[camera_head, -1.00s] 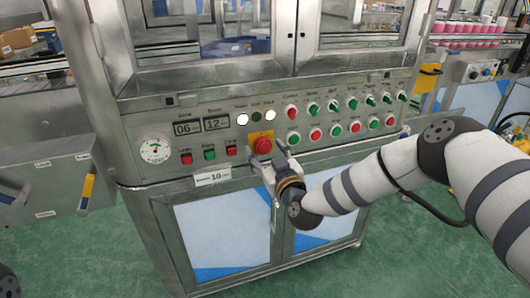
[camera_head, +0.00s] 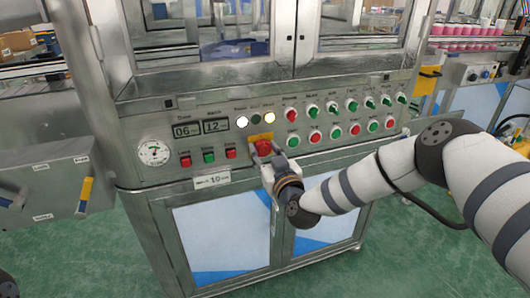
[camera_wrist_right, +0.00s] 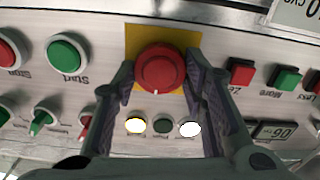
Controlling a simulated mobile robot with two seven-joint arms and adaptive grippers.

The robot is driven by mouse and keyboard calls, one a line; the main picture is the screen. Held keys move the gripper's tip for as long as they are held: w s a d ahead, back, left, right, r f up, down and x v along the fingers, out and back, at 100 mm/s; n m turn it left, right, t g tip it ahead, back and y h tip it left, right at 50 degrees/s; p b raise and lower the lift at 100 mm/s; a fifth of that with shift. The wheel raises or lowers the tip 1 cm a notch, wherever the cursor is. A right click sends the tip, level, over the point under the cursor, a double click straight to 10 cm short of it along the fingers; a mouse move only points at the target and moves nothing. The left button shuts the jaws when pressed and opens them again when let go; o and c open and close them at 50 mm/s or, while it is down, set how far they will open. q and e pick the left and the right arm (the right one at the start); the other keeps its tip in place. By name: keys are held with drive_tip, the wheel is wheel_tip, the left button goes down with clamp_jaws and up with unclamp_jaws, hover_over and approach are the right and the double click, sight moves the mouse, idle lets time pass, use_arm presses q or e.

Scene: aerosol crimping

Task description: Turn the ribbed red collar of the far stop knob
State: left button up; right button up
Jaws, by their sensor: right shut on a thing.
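The red stop knob (camera_head: 264,147) sits on a yellow plate at the middle of the steel control panel. In the right wrist view the same round red knob (camera_wrist_right: 161,69) faces me, with a small white mark near the lower edge of its face. My right gripper (camera_head: 266,156) reaches it from below and in front. In the wrist view its two dark ribbed fingers (camera_wrist_right: 162,84) stand on either side of the knob, shut on it. The fingers hide parts of the collar's sides, so its ribs are hard to make out.
Two digital displays, a round gauge (camera_head: 154,152) and red and green buttons lie left of the knob. Three indicator lamps (camera_head: 255,119) sit above it. Rows of red and green switches (camera_head: 337,131) lie close on the right. A grey side box (camera_head: 45,183) stands at left.

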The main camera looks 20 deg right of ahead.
drive_tip(key=m, duration=0.4)
drive_tip(key=shift+f, duration=0.1)
drive_tip(key=shift+m+b, duration=0.4)
drive_tip(key=shift+m, duration=0.8)
drive_tip(key=o, duration=1.2)
drive_tip(key=shift+c, duration=0.2)
drive_tip(key=s, duration=1.2)
drive_tip(key=shift+d, duration=0.25)
